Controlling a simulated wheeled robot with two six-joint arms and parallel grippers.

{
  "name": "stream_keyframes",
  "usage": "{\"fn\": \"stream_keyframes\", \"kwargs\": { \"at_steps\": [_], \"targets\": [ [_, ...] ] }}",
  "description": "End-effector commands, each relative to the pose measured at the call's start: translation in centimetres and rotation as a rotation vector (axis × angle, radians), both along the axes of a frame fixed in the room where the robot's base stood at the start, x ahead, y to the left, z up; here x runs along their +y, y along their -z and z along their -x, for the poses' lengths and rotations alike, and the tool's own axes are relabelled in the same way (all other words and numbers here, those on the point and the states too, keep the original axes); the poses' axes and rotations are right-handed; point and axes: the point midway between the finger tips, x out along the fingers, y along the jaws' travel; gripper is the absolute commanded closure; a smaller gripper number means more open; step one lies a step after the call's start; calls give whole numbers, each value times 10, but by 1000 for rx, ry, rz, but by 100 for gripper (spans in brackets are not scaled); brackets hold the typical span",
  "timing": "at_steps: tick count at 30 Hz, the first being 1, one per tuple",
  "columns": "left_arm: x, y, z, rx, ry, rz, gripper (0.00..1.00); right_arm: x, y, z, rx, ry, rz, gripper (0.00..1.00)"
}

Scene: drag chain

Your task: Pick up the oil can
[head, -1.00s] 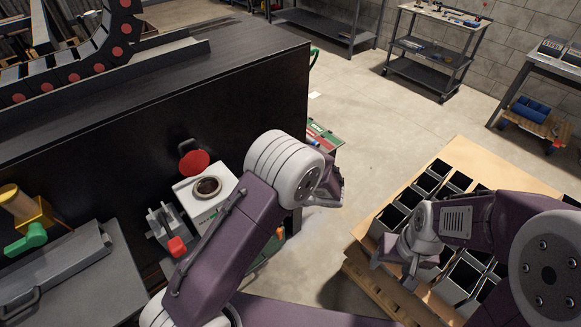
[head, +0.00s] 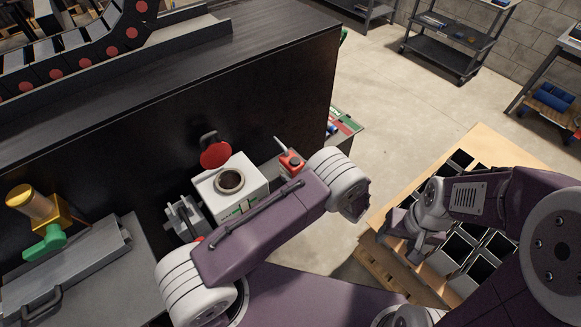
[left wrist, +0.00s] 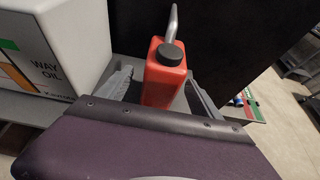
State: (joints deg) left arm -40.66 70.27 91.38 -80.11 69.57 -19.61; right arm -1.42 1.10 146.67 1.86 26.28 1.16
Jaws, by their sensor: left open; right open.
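The oil can (head: 291,162) is red with a black cap and a thin grey spout. It stands upright on a grey surface beside a white box, and its lower part is hidden behind my left arm. In the left wrist view the oil can (left wrist: 165,75) shows between the two spread fingers of my left gripper (left wrist: 160,88); its base is hidden. The fingers are open, and I cannot tell how far they reach around it. In the head view these fingers are hidden by my arm. My right gripper (head: 404,243) is open and empty over the pallet of boxes.
The white way oil box (head: 232,188), with a round opening and raised red lid (head: 215,154), stands close left of the can. A tall black panel (head: 265,100) is behind. Open floor lies beyond.

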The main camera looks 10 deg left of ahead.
Motion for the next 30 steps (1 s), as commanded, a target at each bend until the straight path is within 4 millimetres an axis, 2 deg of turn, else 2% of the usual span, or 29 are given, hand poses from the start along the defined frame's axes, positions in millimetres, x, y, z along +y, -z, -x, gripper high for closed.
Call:
{"fn": "stream_keyframes", "kwargs": {
  "at_steps": [3,7,15,16,21,24,30],
  "targets": [
    [15,6,-11,2,-5,-1,25,0,-13,0,0,0,0,38],
    [30,17,-24,2,-4,0,25,0,-18,0,0,0,0,38],
    [34,22,-29,1,0,1,25,0,-17,0,0,0,0,38],
    [34,22,-29,1,0,1,28,0,-17,0,0,0,0,38],
    [34,21,-28,1,0,1,76,0,-17,0,0,0,0,38],
    [34,21,-28,1,0,1,100,0,-17,0,0,0,0,38],
    [34,20,-29,-1,0,0,100,0,-17,0,0,0,0,38]
  ]
}}
